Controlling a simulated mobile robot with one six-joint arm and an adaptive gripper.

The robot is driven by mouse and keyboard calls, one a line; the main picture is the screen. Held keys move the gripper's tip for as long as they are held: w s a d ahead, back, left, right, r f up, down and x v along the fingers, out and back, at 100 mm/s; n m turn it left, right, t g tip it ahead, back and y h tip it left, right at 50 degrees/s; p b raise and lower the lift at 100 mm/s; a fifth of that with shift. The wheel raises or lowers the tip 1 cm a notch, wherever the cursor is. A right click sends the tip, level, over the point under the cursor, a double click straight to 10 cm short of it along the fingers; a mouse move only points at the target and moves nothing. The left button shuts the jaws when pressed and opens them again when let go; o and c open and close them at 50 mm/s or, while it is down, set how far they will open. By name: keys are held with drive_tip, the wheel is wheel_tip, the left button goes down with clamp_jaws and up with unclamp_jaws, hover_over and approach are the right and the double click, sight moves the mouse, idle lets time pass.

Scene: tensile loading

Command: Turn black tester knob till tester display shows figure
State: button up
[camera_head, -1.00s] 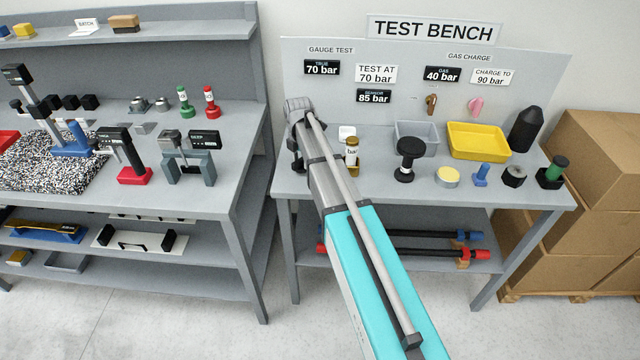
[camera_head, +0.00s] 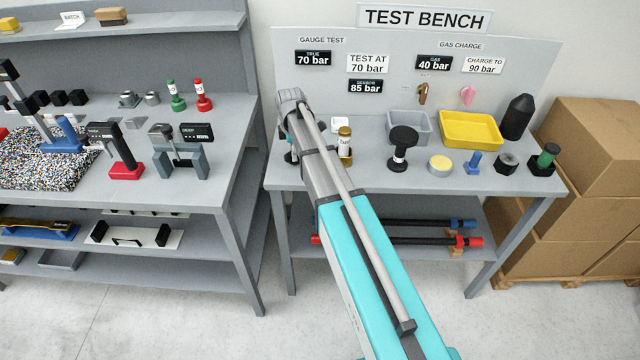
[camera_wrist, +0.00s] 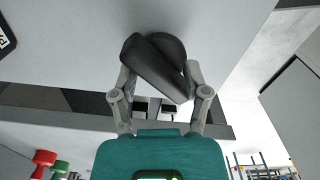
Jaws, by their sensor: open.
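In the wrist view a black knob (camera_wrist: 172,50), a round body with a wide bar across it, stands against a plain grey surface. My gripper (camera_wrist: 160,76) is open, with one grey finger on each side of the bar; whether either finger touches it I cannot tell. In the head view my gripper is hidden at the far end of my arm, over the left part of the test bench (camera_head: 360,177). The tester is mostly hidden by my arm there. Dark panels on the backboard read TRUE 70 bar (camera_head: 313,58), SENSOR 85 bar (camera_head: 366,86) and GAS 40 bar (camera_head: 434,62).
Right of my arm stand a brass-topped cylinder (camera_head: 345,145), a black-knobbed piece (camera_head: 402,148), a grey tray (camera_head: 398,135) and a yellow tray (camera_head: 470,146). A second bench (camera_head: 215,180) is at left. Cardboard boxes (camera_head: 590,150) are stacked at right.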

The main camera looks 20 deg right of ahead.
drive_tip(key=m, duration=1.1)
drive_tip(key=shift+r+m, duration=0.15)
drive_tip(key=shift+m, duration=0.25)
wheel_tip(320, 180, up, 14)
drive_tip(key=p, duration=1.4)
drive_tip(key=s+f+m+b, duration=0.2)
drive_tip(key=s, duration=1)
drive_tip(key=s+d+f+m+b, duration=0.1)
drive_tip(key=s+f+m+b, duration=0.1)
drive_tip(key=s, duration=1.1)
drive_tip(key=shift+s+d+m, duration=0.15)
drive_tip(key=shift+s+m, duration=0.15)
drive_tip(key=shift+m, duration=0.2)
drive_tip(key=w+r+m+p, duration=0.2)
drive_tip(key=w+m, duration=0.9)
drive_tip(key=w, duration=0.1)
drive_tip(key=w+r+m+p, duration=0.1)
drive_tip(key=w+m+p, duration=0.1)
drive_tip(key=w+m, duration=0.9)
drive_tip(key=shift+w+a+r, duration=0.25)
drive_tip(key=shift+w+r, duration=0.15)
drive_tip(key=shift+w, duration=0.8)
